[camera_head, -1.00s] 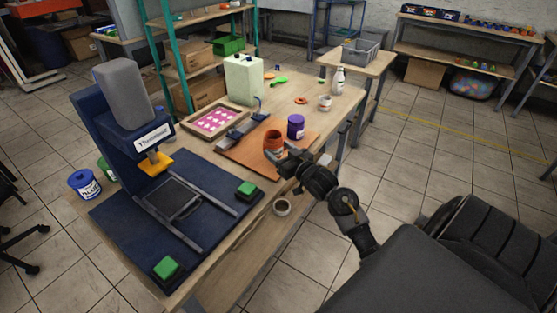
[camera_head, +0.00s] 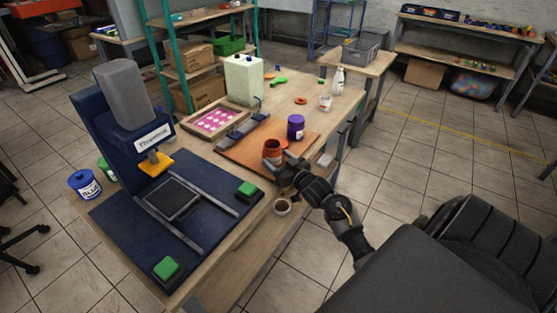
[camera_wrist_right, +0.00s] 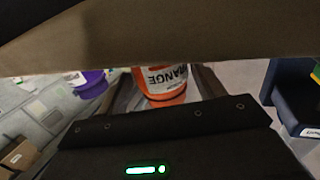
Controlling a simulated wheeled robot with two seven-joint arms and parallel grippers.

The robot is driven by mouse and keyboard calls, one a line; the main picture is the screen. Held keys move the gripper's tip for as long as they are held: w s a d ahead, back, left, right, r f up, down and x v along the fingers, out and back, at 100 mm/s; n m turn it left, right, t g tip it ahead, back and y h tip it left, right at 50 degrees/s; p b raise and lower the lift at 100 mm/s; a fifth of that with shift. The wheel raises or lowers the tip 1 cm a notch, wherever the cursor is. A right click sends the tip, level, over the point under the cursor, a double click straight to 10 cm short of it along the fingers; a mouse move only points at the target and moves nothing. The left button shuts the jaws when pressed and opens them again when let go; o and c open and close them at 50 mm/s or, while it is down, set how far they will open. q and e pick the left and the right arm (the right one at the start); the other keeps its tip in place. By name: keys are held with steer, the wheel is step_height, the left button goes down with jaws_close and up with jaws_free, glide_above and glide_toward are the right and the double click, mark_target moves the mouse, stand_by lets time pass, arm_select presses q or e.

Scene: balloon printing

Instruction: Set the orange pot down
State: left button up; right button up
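The orange pot (camera_head: 272,152) is upright over the near right edge of the brown board (camera_head: 240,157). My right gripper (camera_head: 280,166) is at the pot's near side and appears shut on it. In the right wrist view the orange pot (camera_wrist_right: 160,84) sits between the fingers, its label reading ORANGE upside down. I cannot tell whether its base touches the board. My left gripper is not in view.
A purple pot (camera_head: 296,127) stands on the board behind the orange pot. A flat orange piece (camera_head: 284,143) lies nearby. The blue press (camera_head: 115,125) stands left.

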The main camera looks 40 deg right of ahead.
steer(key=shift+o, duration=1.4)
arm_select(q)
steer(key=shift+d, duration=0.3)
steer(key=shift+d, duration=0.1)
arm_select(e)
steer(key=shift+r, duration=0.15)
steer(key=shift+s, duration=0.35)
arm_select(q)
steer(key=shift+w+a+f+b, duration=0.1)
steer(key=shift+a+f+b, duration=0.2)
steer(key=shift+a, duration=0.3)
arm_select(e)
steer(key=s, duration=1.1)
steer(key=shift+s+a+r, duration=0.15)
steer(key=shift+a+r, duration=0.05)
steer(key=shift+r, duration=0.05)
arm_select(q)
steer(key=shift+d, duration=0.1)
